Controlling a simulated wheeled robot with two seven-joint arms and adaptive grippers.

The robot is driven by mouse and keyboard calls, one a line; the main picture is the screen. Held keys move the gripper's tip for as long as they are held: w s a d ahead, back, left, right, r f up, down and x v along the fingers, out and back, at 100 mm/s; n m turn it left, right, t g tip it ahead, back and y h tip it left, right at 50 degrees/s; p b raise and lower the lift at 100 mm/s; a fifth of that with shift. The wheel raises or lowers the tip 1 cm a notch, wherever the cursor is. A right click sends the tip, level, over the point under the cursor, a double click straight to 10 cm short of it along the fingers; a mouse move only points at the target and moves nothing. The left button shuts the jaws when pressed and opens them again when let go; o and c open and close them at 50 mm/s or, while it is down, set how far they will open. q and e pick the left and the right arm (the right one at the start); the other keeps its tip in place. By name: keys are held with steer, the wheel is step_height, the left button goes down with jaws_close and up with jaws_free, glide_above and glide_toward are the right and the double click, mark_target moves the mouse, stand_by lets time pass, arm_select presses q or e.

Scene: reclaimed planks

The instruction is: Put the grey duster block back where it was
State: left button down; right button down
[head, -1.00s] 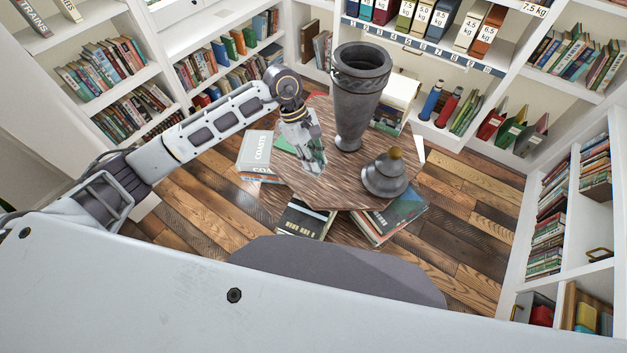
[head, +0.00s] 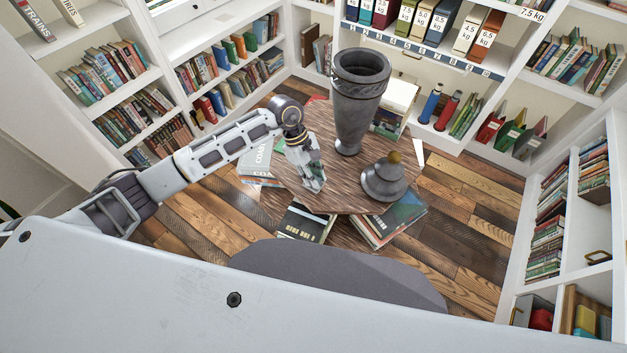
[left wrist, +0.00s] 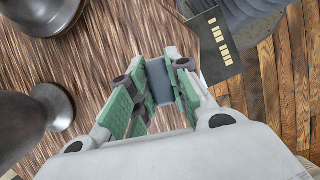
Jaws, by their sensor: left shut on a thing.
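The grey duster block (left wrist: 159,82) is between the green-padded fingers of my left gripper (left wrist: 158,90) in the left wrist view. The gripper is shut on it. In the head view my left gripper (head: 316,186) points down at the left front part of the wooden table top (head: 335,196), left of the dark urn and its lid. The block cannot be made out there. I cannot tell whether it touches the table. My right gripper is not in view.
A tall dark urn (head: 356,105) stands on the table, with a domed lid (head: 385,180) with a brass knob nearer to me. They are close obstacles to the gripper's right. Books (head: 305,222) lie below the table's front edge. White bookshelves surround the floor.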

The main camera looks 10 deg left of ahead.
arm_select(q)
step_height(320, 180, down, 2)
steer(key=shift+f, duration=0.3)
steer(key=shift+f, duration=0.1)
steer(key=c, duration=1.3)
jaws_free()
